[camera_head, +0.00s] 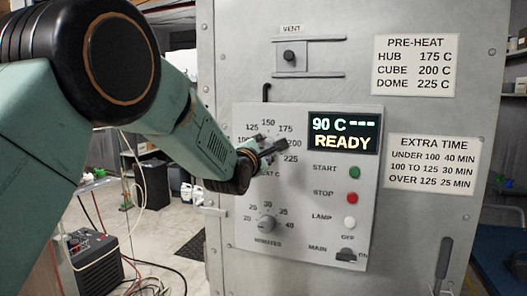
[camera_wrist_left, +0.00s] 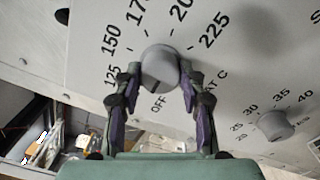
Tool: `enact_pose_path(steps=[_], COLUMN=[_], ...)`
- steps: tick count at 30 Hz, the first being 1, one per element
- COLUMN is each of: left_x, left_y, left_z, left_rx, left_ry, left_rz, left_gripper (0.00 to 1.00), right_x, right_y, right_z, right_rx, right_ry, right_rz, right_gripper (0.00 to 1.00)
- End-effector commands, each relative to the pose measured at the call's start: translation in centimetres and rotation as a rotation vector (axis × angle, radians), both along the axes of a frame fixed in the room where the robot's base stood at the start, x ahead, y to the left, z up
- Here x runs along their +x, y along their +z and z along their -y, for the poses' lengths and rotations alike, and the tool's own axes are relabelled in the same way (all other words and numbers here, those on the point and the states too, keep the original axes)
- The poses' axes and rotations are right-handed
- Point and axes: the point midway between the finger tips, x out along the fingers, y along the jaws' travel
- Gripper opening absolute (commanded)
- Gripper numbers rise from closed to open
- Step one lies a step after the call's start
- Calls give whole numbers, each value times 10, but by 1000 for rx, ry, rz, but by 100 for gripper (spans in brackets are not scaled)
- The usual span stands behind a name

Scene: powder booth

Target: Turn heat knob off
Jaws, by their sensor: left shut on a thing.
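The heat knob (camera_wrist_left: 160,66) is a round grey knob in the left wrist view, ringed by numbers from 125 to 225, with OFF printed below it. My left gripper (camera_wrist_left: 160,74) has one finger on each side of the knob and is shut on it. A short dark mark shows at the knob's lower edge, on the OFF side; I cannot tell for sure that it is the pointer. In the head view my left gripper (camera_head: 272,148) reaches the dial from the left and hides most of the knob. My right gripper is not in view.
The control panel (camera_head: 300,246) also carries a display (camera_head: 343,133) reading 90 C and READY, a minutes knob (camera_head: 266,224), a green start button (camera_head: 354,172), a red stop button (camera_head: 351,197), a white lamp (camera_head: 349,223) and a main switch (camera_head: 346,254). A vent slider (camera_head: 290,56) sits above.

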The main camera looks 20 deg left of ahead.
Motion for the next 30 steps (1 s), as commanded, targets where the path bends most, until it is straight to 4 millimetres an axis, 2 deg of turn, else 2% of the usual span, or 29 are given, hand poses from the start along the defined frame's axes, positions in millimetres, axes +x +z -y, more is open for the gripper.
enact_pose_path(steps=[6, 15, 30], left_x=[0, 1, 0], left_y=[4, 5, 6], left_z=[0, 0, 0], left_rx=[-192, -389, -503], left_ry=[-1, -2, -2], left_rz=[2, -5, -7], left_gripper=[9, 9, 9], right_x=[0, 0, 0], right_y=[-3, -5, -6], right_z=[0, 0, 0], right_rx=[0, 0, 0], right_ry=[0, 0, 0], right_rz=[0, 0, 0], right_gripper=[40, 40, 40])
